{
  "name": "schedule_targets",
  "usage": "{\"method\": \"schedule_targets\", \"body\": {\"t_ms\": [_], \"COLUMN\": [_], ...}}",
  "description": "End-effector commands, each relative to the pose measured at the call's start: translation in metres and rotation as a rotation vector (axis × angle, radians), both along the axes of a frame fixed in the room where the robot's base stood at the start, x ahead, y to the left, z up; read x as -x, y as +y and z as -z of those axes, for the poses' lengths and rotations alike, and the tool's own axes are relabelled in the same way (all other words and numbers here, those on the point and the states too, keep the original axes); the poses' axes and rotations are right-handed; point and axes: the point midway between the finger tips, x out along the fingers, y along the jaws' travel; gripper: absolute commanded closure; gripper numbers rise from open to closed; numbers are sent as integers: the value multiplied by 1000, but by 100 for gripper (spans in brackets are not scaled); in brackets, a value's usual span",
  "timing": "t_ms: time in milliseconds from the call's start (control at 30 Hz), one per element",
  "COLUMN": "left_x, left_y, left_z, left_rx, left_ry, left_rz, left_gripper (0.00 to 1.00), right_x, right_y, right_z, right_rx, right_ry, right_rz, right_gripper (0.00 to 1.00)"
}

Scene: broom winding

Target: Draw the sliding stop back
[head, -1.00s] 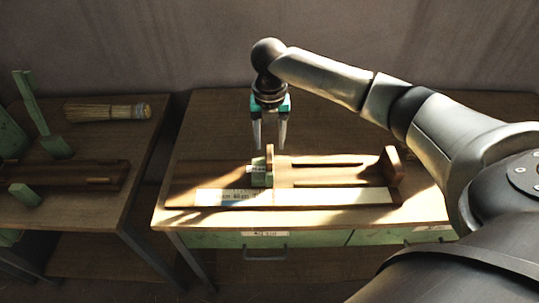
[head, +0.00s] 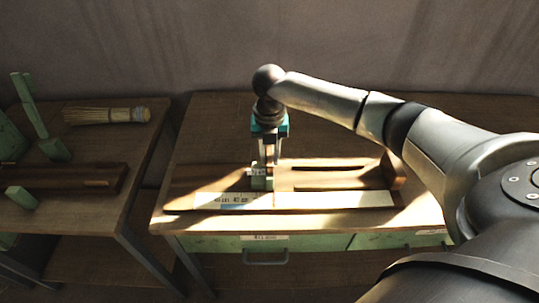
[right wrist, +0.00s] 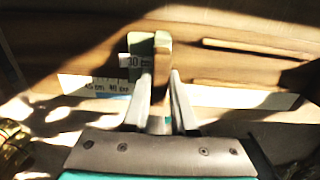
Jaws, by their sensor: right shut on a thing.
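The sliding stop (head: 260,183) is a small green block with a pale label and a wooden upright. In the right wrist view, the green, labelled part of the stop (right wrist: 149,46) shows just beyond the fingertips. A pale printed scale strip (head: 335,198) runs along the board's front. My left gripper is not in view.
A fixed wooden end block (head: 393,168) stands at the board's right end, partly beside my forearm. The bench (head: 200,130) is bare behind the board. On the left table lie a straw brush (head: 105,115) and a dark wooden fixture (head: 90,180) with green parts.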

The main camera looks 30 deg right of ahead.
Motion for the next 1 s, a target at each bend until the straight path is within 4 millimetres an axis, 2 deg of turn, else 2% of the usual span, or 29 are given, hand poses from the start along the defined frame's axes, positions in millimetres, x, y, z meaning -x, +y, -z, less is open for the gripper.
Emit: {"method": "schedule_targets", "body": {"t_ms": [33, 167, 1000], "left_x": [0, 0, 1], "left_y": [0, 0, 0], "left_z": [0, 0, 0], "left_rx": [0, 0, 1], "left_ry": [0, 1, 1], "left_rz": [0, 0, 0], "left_gripper": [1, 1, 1], "right_x": [0, 0, 0], "right_y": [0, 0, 0], "right_z": [0, 0, -1], "right_rx": [0, 0, 0], "right_ry": [0, 0, -1], "right_rz": [0, 0, 0], "right_gripper": [86, 100, 100]}}
